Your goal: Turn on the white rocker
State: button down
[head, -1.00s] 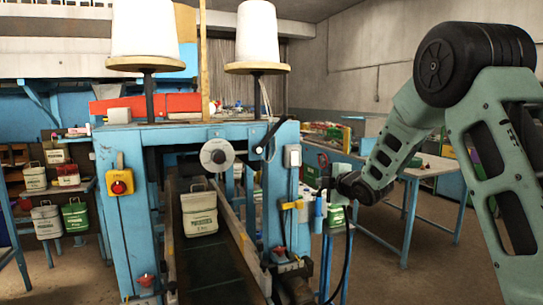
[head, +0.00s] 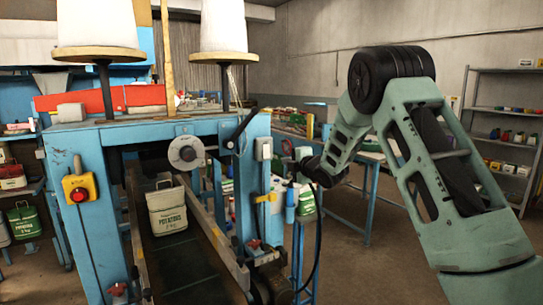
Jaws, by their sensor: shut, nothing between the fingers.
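The white rocker (head: 264,149) is a small pale switch box on the right post of the blue sewing machine frame (head: 150,130). Its face is too small to tell which way it is pressed. My gripper (head: 291,168) is small and partly hidden at the end of my green arm, just right of the rocker and a little lower in the picture. It is shut and empty. A gap shows between it and the rocker; I cannot tell the depth between them.
A yellow box with a red button (head: 78,189) is on the left post. A potato sack (head: 167,210) stands on the conveyor (head: 185,265). A black crank (head: 240,130) and blue bottles (head: 291,200) are near the rocker. Open floor lies at right, before shelves (head: 505,130).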

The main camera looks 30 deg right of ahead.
aim_at(268, 157)
jog(key=w+p, duration=0.1)
jog(key=w, duration=0.2)
jog(key=w+p, duration=0.2)
jog(key=w, duration=0.1)
jog(key=w+f+p, duration=0.1)
jog(key=w+p, duration=0.1)
jog(key=w, duration=0.1)
jog(key=shift+w+a, duration=0.2)
jog(key=shift+w+f, duration=0.15)
jog(key=shift+w, duration=0.2)
